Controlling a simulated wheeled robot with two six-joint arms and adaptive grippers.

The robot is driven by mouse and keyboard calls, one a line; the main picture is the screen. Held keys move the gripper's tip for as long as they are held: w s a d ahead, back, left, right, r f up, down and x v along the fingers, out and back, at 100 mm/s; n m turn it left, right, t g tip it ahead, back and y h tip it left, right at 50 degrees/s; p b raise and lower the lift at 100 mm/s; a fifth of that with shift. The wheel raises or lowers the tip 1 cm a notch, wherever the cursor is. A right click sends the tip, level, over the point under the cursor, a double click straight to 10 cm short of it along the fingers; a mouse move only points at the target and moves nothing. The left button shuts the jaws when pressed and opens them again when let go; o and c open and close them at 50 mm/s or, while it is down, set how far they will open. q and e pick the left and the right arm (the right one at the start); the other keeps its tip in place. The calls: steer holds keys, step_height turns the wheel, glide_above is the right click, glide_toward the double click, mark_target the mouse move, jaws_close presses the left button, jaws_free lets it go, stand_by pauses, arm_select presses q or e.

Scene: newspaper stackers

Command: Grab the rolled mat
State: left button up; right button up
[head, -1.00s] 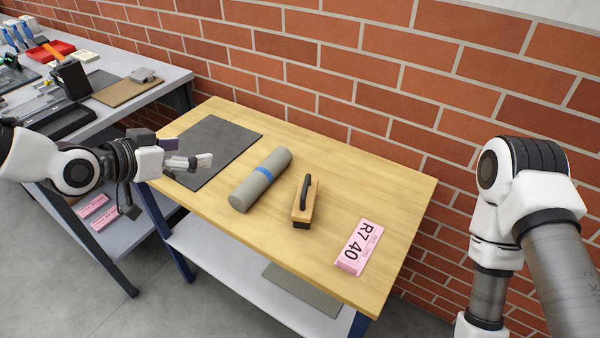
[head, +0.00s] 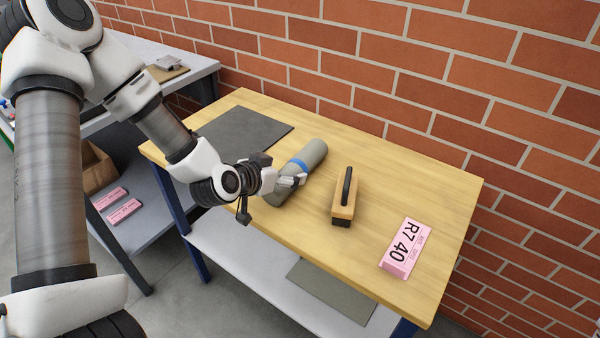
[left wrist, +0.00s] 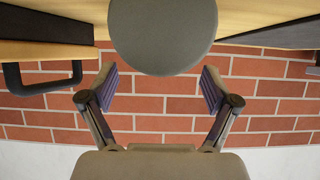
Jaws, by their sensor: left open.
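The rolled mat (head: 308,157), a grey cylinder with a blue band round its middle, lies on the wooden table. My left gripper (head: 292,182) is at the near end of the roll and covers part of it in the head view. In the left wrist view the round grey end of the mat (left wrist: 162,35) is straight ahead, at the top centre. The open fingers of my left gripper (left wrist: 161,88) stand to either side below it, with nothing between them. My right gripper is out of view.
A wooden block with a black handle (head: 344,197) lies right of the roll; a pink R7 40 sign (head: 405,247) is farther right. A flat dark mat (head: 243,132) lies left of the roll on the table (head: 440,190). A brick wall (head: 420,70) stands behind.

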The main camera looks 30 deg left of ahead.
mark_target(291, 166)
arm_select(q)
steer(key=x, duration=0.4)
steer(key=shift+w, duration=0.3)
steer(key=shift+s+a+r, duration=0.1)
steer(key=c, duration=1.6)
